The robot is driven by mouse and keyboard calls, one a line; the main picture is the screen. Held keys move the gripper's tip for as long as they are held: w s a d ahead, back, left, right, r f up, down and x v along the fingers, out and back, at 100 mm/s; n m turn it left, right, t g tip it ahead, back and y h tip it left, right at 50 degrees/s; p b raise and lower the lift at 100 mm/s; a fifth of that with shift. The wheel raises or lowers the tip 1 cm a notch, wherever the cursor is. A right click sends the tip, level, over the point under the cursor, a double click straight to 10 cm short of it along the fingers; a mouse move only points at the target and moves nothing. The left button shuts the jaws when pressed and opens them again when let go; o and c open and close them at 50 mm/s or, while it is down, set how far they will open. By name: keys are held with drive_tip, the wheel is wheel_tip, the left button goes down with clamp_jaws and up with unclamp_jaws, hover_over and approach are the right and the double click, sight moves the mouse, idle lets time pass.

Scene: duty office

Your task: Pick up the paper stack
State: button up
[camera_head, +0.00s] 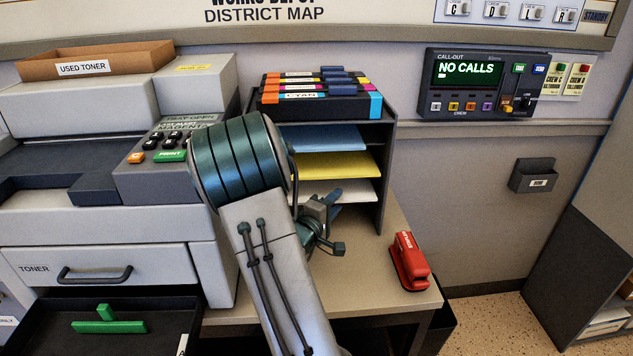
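A dark open-fronted paper sorter (384,165) stands on the desk with paper on its shelves. A blue paper stack (325,138) lies on the upper shelf, a yellow paper stack (330,165) below it, and a white paper stack (352,189) lower still. The left parts of the stacks are hidden behind my arm. My gripper (322,222) is at the sorter's front, just below the white stack's front edge in the picture. My arm partly hides it. I cannot tell whether its fingers touch paper or are apart.
Toner boxes (312,103) lie on top of the sorter. A red stapler (409,261) stands near the desk's right edge. A grey printer (95,225) is at left, with a dark open tray (60,340) holding green pieces. A call-out panel (475,82) hangs at right.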

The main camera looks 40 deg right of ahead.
clamp_jaws()
drive_tip(key=shift+r, duration=0.1)
